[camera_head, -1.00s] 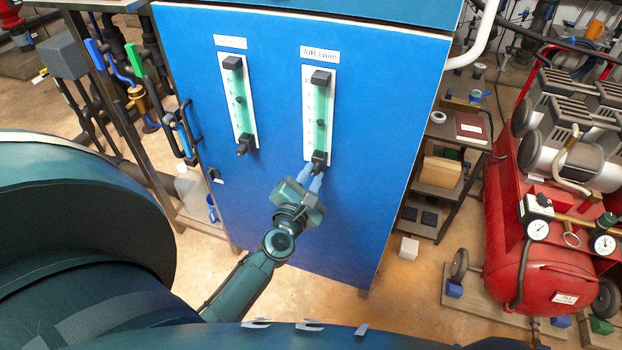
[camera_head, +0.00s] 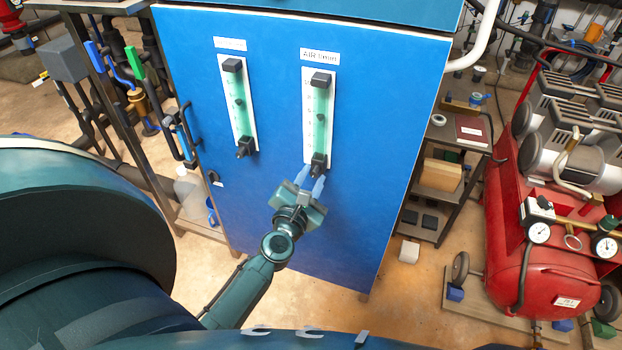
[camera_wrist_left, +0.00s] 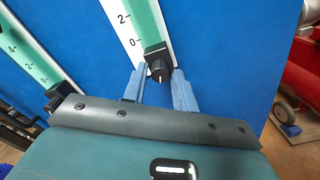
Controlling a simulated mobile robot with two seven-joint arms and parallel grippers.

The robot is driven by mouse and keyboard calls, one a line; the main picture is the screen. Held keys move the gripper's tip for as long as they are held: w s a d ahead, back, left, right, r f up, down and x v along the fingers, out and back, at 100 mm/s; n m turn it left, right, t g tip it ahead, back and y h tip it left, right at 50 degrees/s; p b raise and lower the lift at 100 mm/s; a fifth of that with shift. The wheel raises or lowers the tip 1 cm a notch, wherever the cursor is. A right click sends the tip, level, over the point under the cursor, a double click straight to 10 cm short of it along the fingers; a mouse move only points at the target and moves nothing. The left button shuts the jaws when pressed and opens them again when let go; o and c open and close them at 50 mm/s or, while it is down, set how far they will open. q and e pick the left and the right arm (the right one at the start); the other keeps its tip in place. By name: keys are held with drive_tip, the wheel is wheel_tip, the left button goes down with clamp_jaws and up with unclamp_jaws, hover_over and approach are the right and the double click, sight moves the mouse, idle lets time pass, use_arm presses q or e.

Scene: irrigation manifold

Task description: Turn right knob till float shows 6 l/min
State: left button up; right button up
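The right flow meter (camera_head: 308,115), labelled AIR l/min, is a white plate with a green tube on the blue cabinet. Its dark float (camera_head: 320,117) sits around mid-tube; its exact reading is too small to tell. The black right knob (camera_head: 317,171) is at the meter's foot and shows a white mark in the left wrist view (camera_wrist_left: 158,75). My left gripper (camera_head: 312,176) is just below the knob. Its blue fingers stand apart, one on each side of the knob's end, with small gaps visible in the left wrist view (camera_wrist_left: 161,72). My right gripper is not visible.
A similar left flow meter (camera_head: 249,115) with its own black knob (camera_head: 245,148) is beside it on the blue cabinet (camera_head: 375,150). A red compressor (camera_head: 545,275) and a shelf (camera_head: 420,205) are to the right. Pipes and a door handle (camera_head: 187,130) are to the left.

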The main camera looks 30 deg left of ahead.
use_arm(q)
drive_tip(key=shift+o, duration=1.2)
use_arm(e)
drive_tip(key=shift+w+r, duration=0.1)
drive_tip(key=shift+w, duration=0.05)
use_arm(q)
drive_tip(key=shift+s, duration=0.1)
drive_tip(key=b+v, duration=0.2)
drive_tip(key=v, duration=1.1)
drive_tip(key=shift+b, duration=0.35)
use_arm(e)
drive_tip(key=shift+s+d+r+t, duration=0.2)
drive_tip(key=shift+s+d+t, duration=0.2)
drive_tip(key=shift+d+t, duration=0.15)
